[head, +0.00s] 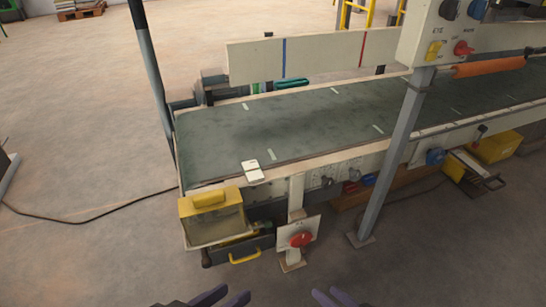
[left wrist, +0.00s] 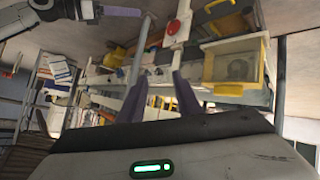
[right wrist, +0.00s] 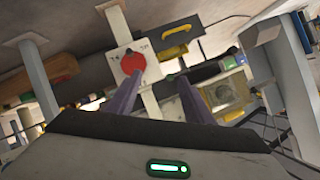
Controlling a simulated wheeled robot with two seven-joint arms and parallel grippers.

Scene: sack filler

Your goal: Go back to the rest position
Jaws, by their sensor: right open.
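My left gripper (head: 222,299) shows at the bottom edge of the head view, in front of the machine. Its two purple fingers stand apart with nothing between them in the left wrist view (left wrist: 160,98). My right gripper (head: 334,299) is at the bottom edge too, to the right of the left one, with only its fingertips showing. In the right wrist view (right wrist: 158,98) its fingers are apart and empty. Both grippers appear clear of the machine. Most of both arms is hidden in the head view.
A conveyor with a dark green belt (head: 300,118) runs across ahead. A red knob (head: 301,239) on a white plate stands at its front, beside a yellow-framed box (head: 212,219) and a drawer with a yellow handle (head: 244,256). A grey post (head: 395,160) rises on the right. Floor in front is clear.

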